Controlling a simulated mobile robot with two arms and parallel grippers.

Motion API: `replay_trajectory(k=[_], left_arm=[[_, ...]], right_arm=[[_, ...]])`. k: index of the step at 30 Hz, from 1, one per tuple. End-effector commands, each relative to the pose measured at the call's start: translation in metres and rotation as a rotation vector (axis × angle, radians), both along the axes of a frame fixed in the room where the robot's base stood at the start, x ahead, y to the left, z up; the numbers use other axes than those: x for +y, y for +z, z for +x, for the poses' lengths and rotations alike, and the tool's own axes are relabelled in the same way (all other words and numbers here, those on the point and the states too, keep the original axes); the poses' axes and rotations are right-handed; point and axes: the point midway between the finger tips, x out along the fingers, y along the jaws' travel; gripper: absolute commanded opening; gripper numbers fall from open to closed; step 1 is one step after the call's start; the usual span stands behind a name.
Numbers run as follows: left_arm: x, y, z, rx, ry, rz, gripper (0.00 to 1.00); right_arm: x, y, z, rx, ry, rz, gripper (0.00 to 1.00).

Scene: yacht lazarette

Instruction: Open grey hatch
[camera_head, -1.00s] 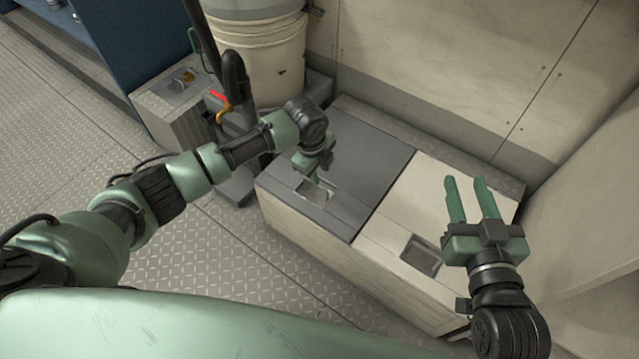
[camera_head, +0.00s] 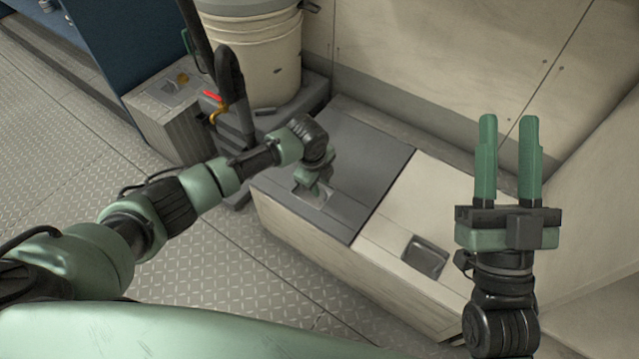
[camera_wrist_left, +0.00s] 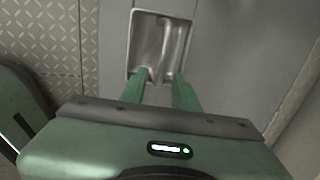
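The grey hatch (camera_head: 362,153) is a flat dark-grey lid on a low locker, lying level and closed. Its recessed metal handle pocket (camera_head: 313,198) is near the front edge. My left gripper (camera_head: 311,190) points down into this pocket. In the left wrist view, the fingertips (camera_wrist_left: 162,76) are at the near end of the pocket (camera_wrist_left: 160,22), with a gap between them. A metal handle bar (camera_wrist_left: 175,40) runs toward that gap; whether the fingers touch it I cannot tell. My right gripper (camera_head: 508,150) is open and empty, pointing up to the right of the locker.
A white hatch (camera_head: 432,208) with its own metal pocket (camera_head: 425,257) adjoins on the right. A cream bucket (camera_head: 262,60) and a black hose with red and yellow fittings (camera_head: 217,106) stand behind to the left. Walls close off the back and right. Metal floor (camera_head: 225,270) is clear in front.

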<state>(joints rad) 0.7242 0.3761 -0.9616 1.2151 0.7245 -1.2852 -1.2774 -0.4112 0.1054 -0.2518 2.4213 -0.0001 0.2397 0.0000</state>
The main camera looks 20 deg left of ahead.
Motion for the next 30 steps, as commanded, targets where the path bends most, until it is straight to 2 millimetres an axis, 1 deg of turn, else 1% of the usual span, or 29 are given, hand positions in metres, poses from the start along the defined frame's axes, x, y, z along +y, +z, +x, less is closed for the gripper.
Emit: replay_trajectory(k=[6, 7, 8, 9, 10, 30], left_arm=[[-0.0002, 0.0001, 0.0001, 0.000, 0.000, 0.000, 0.31], [-0.0002, 0.0001, 0.0001, 0.000, 0.000, 0.000, 0.25], [-0.0002, 0.0001, 0.0001, 0.000, 0.000, 0.000, 0.17], [-0.0002, 0.0001, 0.0001, 0.000, 0.000, 0.000, 0.06], [-0.0002, 0.0001, 0.0001, 0.000, 0.000, 0.000, 0.00], [-0.0001, 0.0000, -0.0001, 0.000, 0.000, 0.000, 0.00]], right_arm=[[0.0001, 0.0003, -0.0001, -0.001, 0.000, 0.000, 0.36], [0.0001, 0.0002, -0.0001, -0.001, 0.000, 0.000, 0.36], [0.0001, 0.0002, -0.0001, -0.001, 0.000, 0.000, 0.36], [0.0001, 0.0001, 0.0000, -0.001, 0.000, 0.000, 0.36], [0.0001, 0.0001, 0.0000, -0.001, 0.000, 0.000, 0.36], [0.0000, -0.0003, 0.0003, 0.001, 0.000, 0.000, 0.36]])
